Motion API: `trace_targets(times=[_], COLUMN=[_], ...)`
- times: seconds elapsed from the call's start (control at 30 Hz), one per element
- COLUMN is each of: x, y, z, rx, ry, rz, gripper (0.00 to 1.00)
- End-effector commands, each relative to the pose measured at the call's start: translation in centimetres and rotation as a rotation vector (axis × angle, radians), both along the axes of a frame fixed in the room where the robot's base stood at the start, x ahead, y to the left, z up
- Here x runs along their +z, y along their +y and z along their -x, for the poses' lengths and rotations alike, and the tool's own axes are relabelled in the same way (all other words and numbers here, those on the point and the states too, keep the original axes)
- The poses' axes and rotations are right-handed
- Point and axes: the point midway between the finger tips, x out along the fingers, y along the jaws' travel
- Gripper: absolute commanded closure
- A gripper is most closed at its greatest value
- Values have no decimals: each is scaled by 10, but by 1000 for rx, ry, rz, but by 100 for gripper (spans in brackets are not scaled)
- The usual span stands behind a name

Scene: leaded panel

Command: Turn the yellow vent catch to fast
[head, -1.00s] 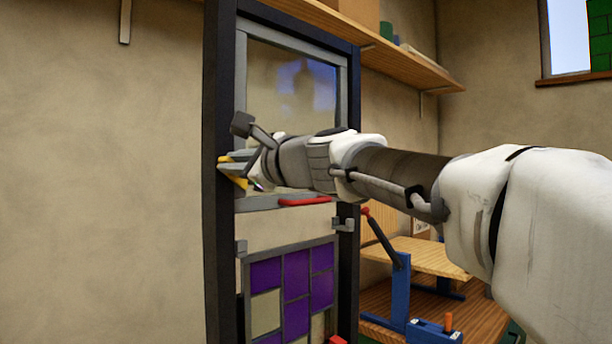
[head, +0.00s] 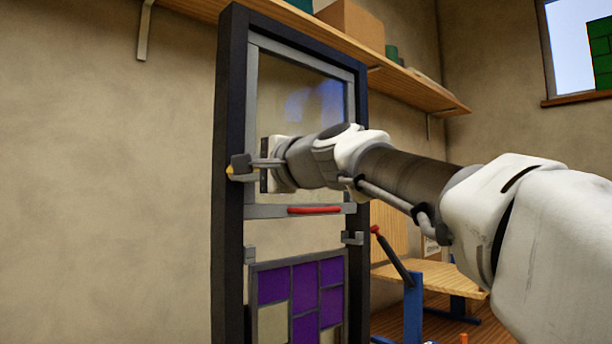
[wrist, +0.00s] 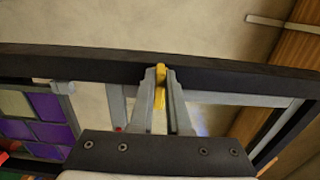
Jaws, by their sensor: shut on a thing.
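The yellow vent catch (wrist: 160,88) sits on the dark frame post, between my fingertips in the wrist view. In the head view only a small yellow bit (head: 229,170) shows at the left post, the rest hidden by the fingers. My gripper (head: 242,167) reaches in from the right and is shut on the catch; its fingers also show in the wrist view (wrist: 160,75). The vent pane (head: 300,95) in its grey sash fills the upper part of the dark frame (head: 230,120). I cannot read any fast mark.
A red handle bar (head: 314,210) lies on the sash's lower rail. Below is a leaded panel (head: 303,290) with purple and pale panes. A shelf with boxes (head: 350,30) runs above, and a wooden bench (head: 430,277) with a blue stand is at lower right.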

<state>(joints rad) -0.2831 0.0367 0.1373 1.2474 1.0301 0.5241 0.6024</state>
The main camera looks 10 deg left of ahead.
Motion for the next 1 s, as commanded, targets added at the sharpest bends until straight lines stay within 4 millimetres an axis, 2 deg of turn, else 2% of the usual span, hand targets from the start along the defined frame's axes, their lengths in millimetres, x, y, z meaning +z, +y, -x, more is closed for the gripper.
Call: trace_targets(times=[0.5, 0.53, 0.67, 1.0], x=[-1, -1, -1, -1], y=[0, 0, 0, -1], z=[0, 0, 0, 1], rx=[0, 0, 0, 0], ry=[-13, -13, -12, -13], rz=[14, 14, 13, 11], gripper=[100, 80, 56, 55])
